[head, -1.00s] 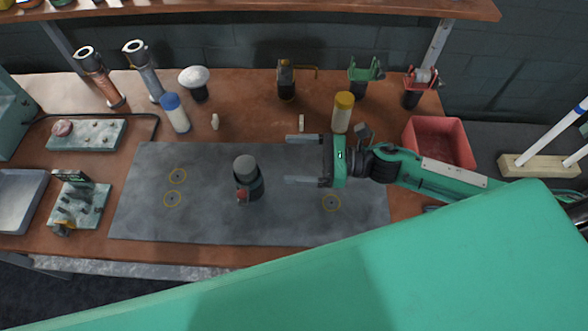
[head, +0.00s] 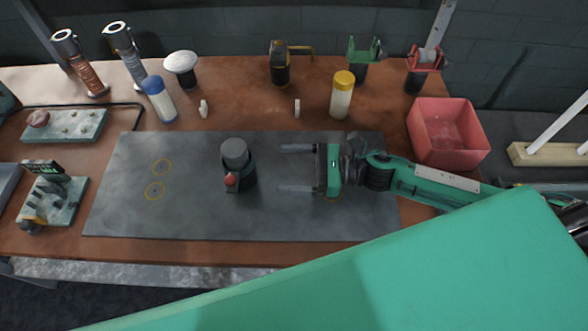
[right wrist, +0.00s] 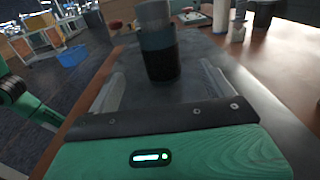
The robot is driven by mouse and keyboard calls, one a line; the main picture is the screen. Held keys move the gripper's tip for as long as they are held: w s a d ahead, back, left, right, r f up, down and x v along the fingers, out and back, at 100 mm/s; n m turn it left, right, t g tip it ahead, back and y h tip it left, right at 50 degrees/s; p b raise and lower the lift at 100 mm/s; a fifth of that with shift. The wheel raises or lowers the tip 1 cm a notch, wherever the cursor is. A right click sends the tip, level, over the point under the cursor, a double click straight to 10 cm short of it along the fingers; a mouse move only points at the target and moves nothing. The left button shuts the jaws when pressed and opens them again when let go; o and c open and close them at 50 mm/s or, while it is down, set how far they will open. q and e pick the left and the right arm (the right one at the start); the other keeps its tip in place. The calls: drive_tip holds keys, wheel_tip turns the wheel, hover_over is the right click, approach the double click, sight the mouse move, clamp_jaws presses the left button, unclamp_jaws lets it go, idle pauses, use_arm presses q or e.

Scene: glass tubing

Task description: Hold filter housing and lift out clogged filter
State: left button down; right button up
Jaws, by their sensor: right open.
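My left gripper is not in view.
A red bin (head: 450,158) stands at the right. Bottles, including a yellow-capped one (head: 342,96), and tools line the back. Small fixtures (head: 50,202) stand at the left.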

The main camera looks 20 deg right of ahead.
sight(231, 166)
drive_tip(key=x, duration=0.2)
drive_tip(key=p+x, duration=0.1)
drive_tip(key=x, duration=0.1)
drive_tip(key=p+x, duration=0.1)
drive_tip(key=shift+w+a+r, duration=0.1)
drive_tip(key=shift+a+r, duration=0.25)
drive_tip(key=shift+a, duration=0.05)
drive_tip(key=x, duration=0.2)
drive_tip(key=p+x, duration=0.1)
drive_tip(key=x, duration=0.2)
drive_tip(key=p+x, duration=0.1)
drive_tip(key=x, duration=0.1)
drive_tip(key=shift+a+f, duration=0.2)
drive_tip(key=shift+f, duration=0.1)
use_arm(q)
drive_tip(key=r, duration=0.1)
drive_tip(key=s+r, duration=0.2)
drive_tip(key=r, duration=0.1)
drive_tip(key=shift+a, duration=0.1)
